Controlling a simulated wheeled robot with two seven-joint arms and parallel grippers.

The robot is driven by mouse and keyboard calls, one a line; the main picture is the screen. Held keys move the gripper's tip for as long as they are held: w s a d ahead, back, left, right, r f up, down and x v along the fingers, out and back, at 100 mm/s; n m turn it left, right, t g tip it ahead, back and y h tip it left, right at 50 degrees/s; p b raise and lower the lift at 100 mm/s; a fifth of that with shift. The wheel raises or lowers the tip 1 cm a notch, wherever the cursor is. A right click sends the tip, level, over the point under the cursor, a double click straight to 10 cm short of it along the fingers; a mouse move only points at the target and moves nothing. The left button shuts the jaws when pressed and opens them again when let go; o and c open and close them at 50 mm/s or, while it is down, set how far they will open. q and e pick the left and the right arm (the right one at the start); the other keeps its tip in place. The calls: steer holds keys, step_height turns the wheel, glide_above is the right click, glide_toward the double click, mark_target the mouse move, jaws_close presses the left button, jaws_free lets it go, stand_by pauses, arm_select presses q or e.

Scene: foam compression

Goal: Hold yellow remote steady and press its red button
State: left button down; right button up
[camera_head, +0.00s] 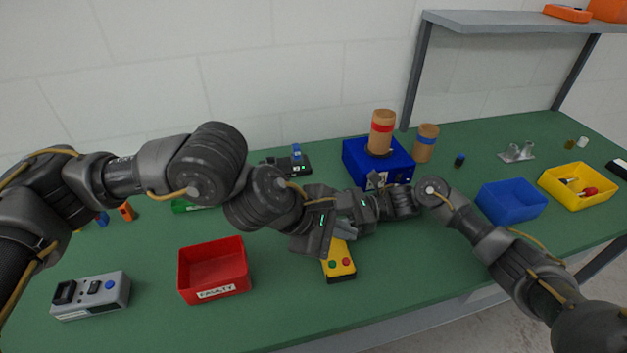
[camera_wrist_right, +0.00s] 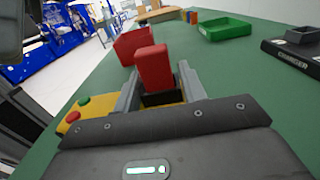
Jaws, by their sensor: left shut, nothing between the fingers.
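The yellow remote (camera_head: 340,263) lies on the green bench in front of the blue box, its upper end hidden by my grippers in the head view. Its red button (camera_head: 346,262) and green button show at its near end. In the right wrist view the red button (camera_wrist_right: 73,117) is left of the fingers. My right gripper (camera_wrist_right: 158,92) is shut around the remote's black and yellow part, where a red block stands up. My left gripper (camera_head: 312,240) is shut and empty, just above and left of the remote; its fingertips are hard to make out.
A red bin (camera_head: 214,270) labelled FAULTY stands left of the remote, with a grey device (camera_head: 90,296) further left. A blue box (camera_head: 378,162) with a tan cylinder stands behind. Blue (camera_head: 511,202) and yellow (camera_head: 578,186) bins stand right. Bench in front of the remote is clear.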

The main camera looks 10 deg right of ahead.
steer(key=o, duration=0.4)
steer(key=d, duration=1.2)
steer(key=shift+w, duration=0.2)
steer(key=shift+s, duration=0.1)
